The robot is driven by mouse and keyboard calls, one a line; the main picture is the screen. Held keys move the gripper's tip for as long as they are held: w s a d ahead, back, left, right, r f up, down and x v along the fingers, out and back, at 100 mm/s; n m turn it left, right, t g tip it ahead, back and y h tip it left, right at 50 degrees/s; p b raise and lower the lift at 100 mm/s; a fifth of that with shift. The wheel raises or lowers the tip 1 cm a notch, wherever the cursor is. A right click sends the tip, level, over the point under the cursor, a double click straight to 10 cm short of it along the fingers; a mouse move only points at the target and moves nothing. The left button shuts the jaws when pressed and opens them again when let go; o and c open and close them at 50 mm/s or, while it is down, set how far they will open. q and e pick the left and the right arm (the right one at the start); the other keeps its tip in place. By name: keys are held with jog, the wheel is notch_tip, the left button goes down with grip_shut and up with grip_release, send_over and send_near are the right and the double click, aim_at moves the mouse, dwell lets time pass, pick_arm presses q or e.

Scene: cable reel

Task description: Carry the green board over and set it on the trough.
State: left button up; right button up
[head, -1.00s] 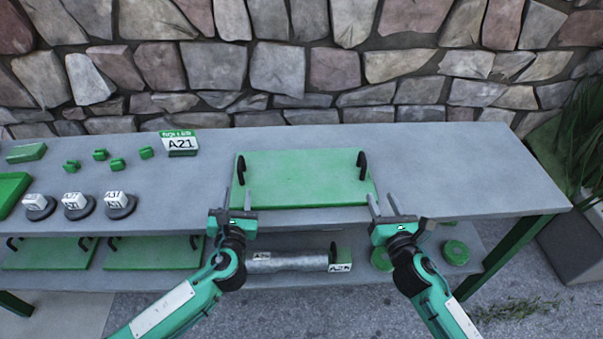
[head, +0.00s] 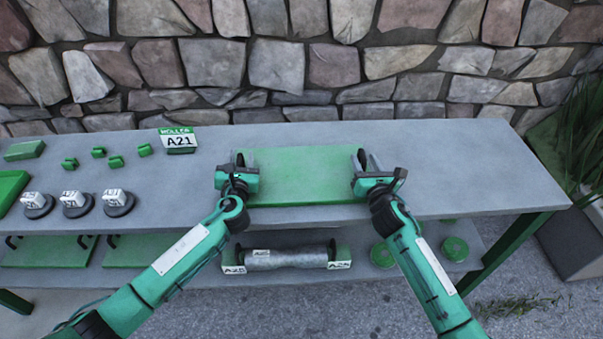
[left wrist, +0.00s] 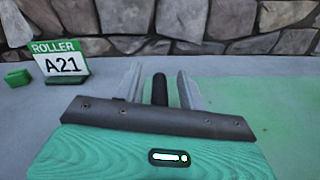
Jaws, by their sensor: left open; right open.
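The green board (head: 305,176) lies flat on the grey table top, with a black handle at each short end. It also shows in the left wrist view (left wrist: 270,115). My left gripper (head: 239,162) is open at the board's left handle. In the left wrist view that black handle (left wrist: 159,90) stands between the two open fingers. My right gripper (head: 369,163) is open at the right handle (head: 361,157), which my fingers partly hide. I see no trough that I can name for sure; a grey cylinder (head: 287,259) lies on the lower shelf between small labelled green blocks.
An A21 roller sign (head: 180,139) stands left of the board. Small green blocks (head: 116,162), several labelled round pieces (head: 75,204) and a green tray (head: 10,190) are further left. The table (head: 450,170) is clear to the right. More green boards (head: 50,252) lie on the lower shelf.

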pick_arm(q)
jog(key=shift+w, duration=0.35)
pick_arm(e)
jog(key=shift+w+a, duration=0.1)
jog(key=shift+w, duration=0.25)
pick_arm(q)
grip_shut()
pick_arm(e)
grip_shut()
pick_arm(q)
jog(key=shift+a, duration=0.1)
pick_arm(e)
jog(key=shift+r, duration=0.1)
dwell(0.5)
